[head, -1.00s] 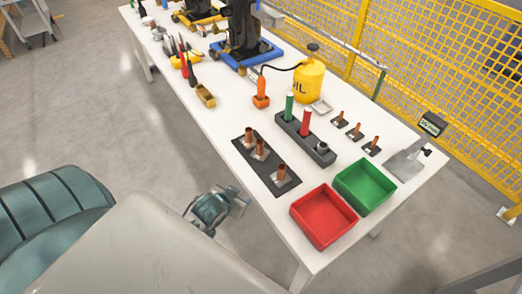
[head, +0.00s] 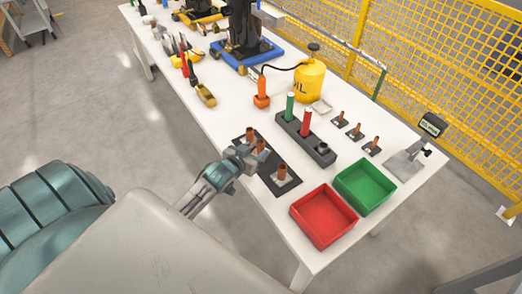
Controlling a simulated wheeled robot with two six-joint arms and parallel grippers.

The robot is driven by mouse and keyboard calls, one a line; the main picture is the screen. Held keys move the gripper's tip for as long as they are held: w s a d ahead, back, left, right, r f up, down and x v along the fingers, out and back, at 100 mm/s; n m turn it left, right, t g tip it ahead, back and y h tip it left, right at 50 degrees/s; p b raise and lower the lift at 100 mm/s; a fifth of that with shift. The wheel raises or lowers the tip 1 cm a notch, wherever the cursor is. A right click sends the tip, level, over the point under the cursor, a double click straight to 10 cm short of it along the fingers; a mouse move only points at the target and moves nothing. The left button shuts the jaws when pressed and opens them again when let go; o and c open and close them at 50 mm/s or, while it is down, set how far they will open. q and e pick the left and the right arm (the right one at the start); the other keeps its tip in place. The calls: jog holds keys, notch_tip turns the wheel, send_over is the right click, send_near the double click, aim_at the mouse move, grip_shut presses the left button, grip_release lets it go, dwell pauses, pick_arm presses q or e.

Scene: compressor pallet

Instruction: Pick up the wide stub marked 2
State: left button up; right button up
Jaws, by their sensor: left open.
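A dark plate (head: 271,183) on the white table carries three copper-coloured wide stubs in a row. The far stub (head: 249,134) and the middle stub (head: 261,146) stand just beyond my left gripper, which partly covers the row. The near stub (head: 282,171) stands clear on the plate. I cannot read any number marks, so I cannot tell which stub is 2. My left gripper (head: 254,155) is open and over the plate's left side, close to the middle stub; whether it touches is unclear. My right gripper is not in view.
A red bin (head: 323,215) and a green bin (head: 365,187) stand at the near right. A dark rack (head: 306,140) with green and red cylinders lies beyond the plate. Several thin stubs (head: 357,131), a yellow oil can (head: 309,80) and an orange bottle (head: 262,92) stand farther back.

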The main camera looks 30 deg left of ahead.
aim_at(258, 146)
pick_arm(q)
jog(key=p+x, duration=0.1)
jog(key=x, duration=0.4)
jog(key=shift+w+a+f, duration=0.15)
jog(key=shift+w+f, duration=0.1)
grip_shut()
jog(key=shift+r, duration=0.1)
